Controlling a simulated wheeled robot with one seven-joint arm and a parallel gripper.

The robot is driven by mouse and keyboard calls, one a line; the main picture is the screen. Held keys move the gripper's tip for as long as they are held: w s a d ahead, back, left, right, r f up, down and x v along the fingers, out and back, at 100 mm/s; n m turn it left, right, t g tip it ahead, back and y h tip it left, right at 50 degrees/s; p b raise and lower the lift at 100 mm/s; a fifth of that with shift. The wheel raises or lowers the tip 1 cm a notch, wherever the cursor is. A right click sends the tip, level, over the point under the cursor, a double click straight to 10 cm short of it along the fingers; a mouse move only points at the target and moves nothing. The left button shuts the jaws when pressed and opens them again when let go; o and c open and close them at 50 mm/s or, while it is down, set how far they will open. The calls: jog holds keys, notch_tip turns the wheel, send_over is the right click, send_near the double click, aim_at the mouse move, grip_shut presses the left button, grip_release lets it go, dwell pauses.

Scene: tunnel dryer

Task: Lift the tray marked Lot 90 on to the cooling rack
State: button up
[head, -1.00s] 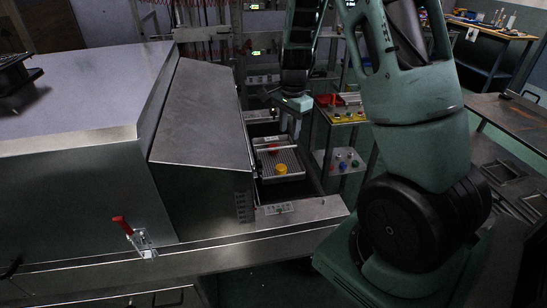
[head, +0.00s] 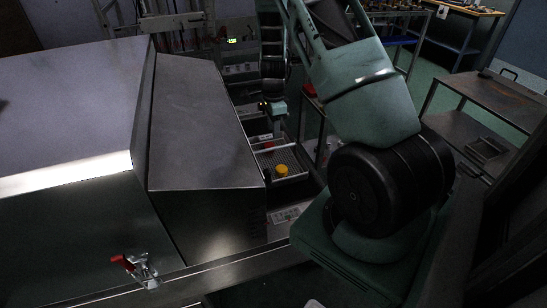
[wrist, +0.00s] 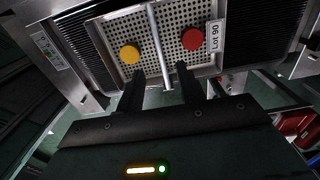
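The tray marked Lot 90 (wrist: 200,63) has a perforated floor, a thin bar across it and a white label reading "Lot 90". On it are a yellow piece (wrist: 130,54) and a red piece (wrist: 192,39). In the head view the tray (head: 292,160) lies at the dryer's outlet, partly hidden by the dryer hood. My gripper (wrist: 158,88) is open at the tray's near edge, one finger on each side of the bar's line, with a gap to it. In the head view my gripper (head: 274,124) hangs over the tray's far end. The cooling rack is not clearly visible behind my arm.
The dryer's sloped metal hood (head: 200,130) stands left of the tray. A red-handled clamp (head: 140,269) sits on its front ledge. A metal table (head: 490,98) stands at right, and a workbench (head: 450,30) at the back. Red items (wrist: 296,124) show at lower right in the wrist view.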

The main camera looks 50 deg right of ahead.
jog(key=p, duration=0.1)
send_near(275, 161)
jog(key=shift+w+a+f, duration=0.2)
jog(key=shift+s+d+f+p, duration=0.15)
jog(key=shift+f+p, duration=0.9)
jog(key=shift+f, duration=1.6)
grip_shut()
